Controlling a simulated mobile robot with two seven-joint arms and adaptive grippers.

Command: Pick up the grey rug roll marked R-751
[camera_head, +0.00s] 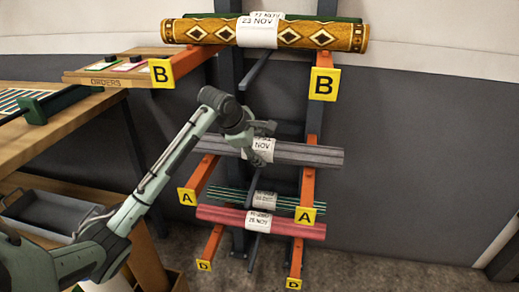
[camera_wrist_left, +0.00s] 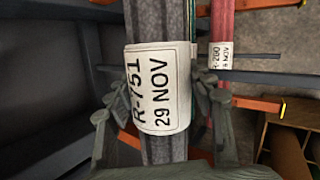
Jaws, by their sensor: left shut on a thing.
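The grey rug roll (camera_head: 312,154) lies across the orange arms marked A in the head view. In the left wrist view the grey roll (camera_wrist_left: 152,22) runs top to bottom, with a white label (camera_wrist_left: 158,90) reading R-751 and 29 NOV. My left gripper (camera_head: 262,146) is at the middle of this roll, and its fingers hide part of the label in the head view. In the left wrist view the left gripper (camera_wrist_left: 162,100) has a finger on each side of the roll at the label and is shut on it. My right gripper is not in view.
A patterned gold roll (camera_head: 310,37) lies above on the B arms. A green striped roll (camera_head: 285,203) and a red roll (camera_head: 298,228) lie below the grey one. A wooden table (camera_head: 75,118) stands at left. The wall side at right is clear.

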